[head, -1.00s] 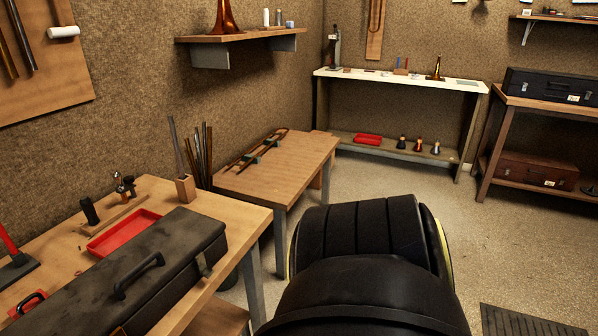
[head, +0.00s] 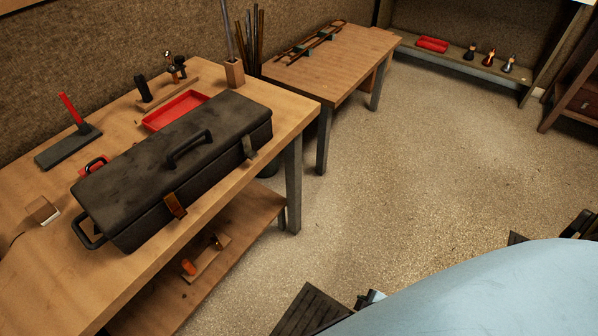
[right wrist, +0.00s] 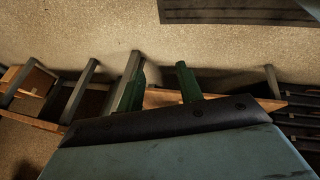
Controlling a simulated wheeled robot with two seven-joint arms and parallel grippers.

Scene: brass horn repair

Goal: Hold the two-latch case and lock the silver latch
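The black two-latch case (head: 170,165) lies closed on the wooden bench in the head view, its carry handle (head: 188,148) on the lid. On its front side, a brass-coloured latch (head: 175,205) is nearer and the silver latch (head: 249,147) is towards the far end. I cannot tell whether either latch is fastened. No gripper touches the case. In the right wrist view, my right gripper (right wrist: 161,86) shows two green fingers standing apart with nothing between them. The case is not recognisable there. My left gripper is not in view.
A red tray (head: 176,110), a red-handled tool (head: 72,115) and a small wooden block (head: 42,211) are on the bench (head: 60,275) around the case. A lower shelf (head: 225,235) juts below it. A second table (head: 350,60) stands behind. The floor right of the bench is open.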

